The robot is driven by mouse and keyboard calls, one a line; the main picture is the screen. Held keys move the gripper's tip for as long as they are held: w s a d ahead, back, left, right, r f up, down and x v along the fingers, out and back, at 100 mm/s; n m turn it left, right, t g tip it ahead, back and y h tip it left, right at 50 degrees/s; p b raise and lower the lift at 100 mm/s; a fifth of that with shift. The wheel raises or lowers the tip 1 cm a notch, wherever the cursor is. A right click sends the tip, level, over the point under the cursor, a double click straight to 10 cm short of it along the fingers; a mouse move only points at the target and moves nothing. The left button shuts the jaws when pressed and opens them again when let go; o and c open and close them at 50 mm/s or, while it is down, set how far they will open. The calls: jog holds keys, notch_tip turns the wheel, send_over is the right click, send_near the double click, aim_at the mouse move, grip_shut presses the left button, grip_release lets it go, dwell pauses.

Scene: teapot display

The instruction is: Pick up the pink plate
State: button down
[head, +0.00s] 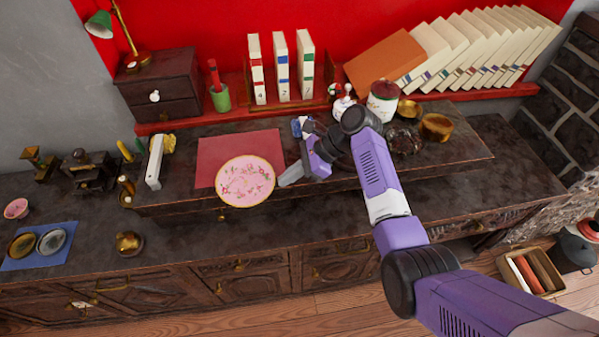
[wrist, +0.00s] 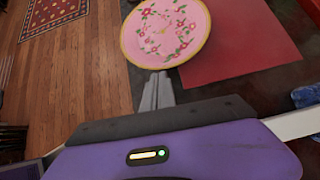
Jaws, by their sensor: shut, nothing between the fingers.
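The pink plate (head: 246,181) is round, with a gold rim and a floral pattern. It lies on the dark raised shelf, partly over a red mat (head: 226,152), with its near edge at the shelf's front edge. My gripper (head: 286,181) is just to the right of the plate in the head view, its fingers pointing towards the rim. In the wrist view the plate (wrist: 166,30) fills the upper middle, and my gripper (wrist: 157,78) shows shut and empty just below its rim. I cannot tell whether the fingertips touch the plate.
A white upright object (head: 154,162) stands left of the mat. A brass pot (head: 129,243) sits on the lower counter. The counter in front of the plate is mostly clear.

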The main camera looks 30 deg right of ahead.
jog(key=shift+w+a, duration=0.1)
jog(key=shift+a, duration=0.15)
jog(key=shift+w+a+r+p, duration=0.2)
jog(key=shift+a+r+p, duration=0.05)
jog(key=shift+a+p, duration=0.5)
jog(key=shift+w+a+f, duration=0.1)
jog(key=shift+f, duration=0.15)
